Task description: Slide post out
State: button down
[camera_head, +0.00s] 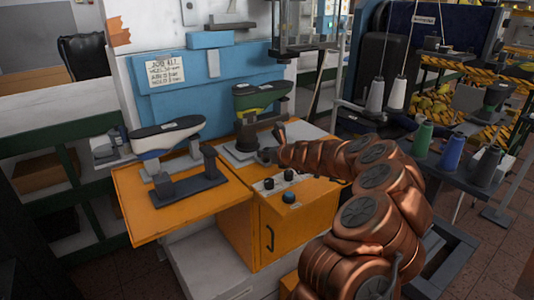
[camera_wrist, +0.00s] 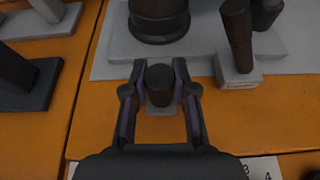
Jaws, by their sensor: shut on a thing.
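My gripper (camera_wrist: 160,72) is shut on a short dark round post (camera_wrist: 159,86), one finger on each side of it. A small grey plate shows just below the post. In the head view my gripper (camera_head: 267,155) is small and low over the orange bench top, in front of the stand with the green shoe last (camera_head: 262,95); the held post is hard to make out there. Another dark post (camera_wrist: 237,35) leans slightly on a light block (camera_wrist: 238,74) to the right of my gripper, apart from it.
A thick dark round pedestal (camera_wrist: 159,18) stands on a light plate (camera_wrist: 115,60) just beyond my gripper. Knobs (camera_head: 289,197) sit on the bench front.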

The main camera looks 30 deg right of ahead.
jog(key=c, duration=0.9)
grip_release()
jog(key=shift+a, duration=0.4)
jog(key=shift+d, duration=0.1)
jog(key=shift+s, duration=0.1)
jog(key=shift+s+d+r, duration=0.1)
jog(key=shift+s, duration=0.1)
jog(key=v, duration=1.1)
jog(key=shift+s, duration=0.2)
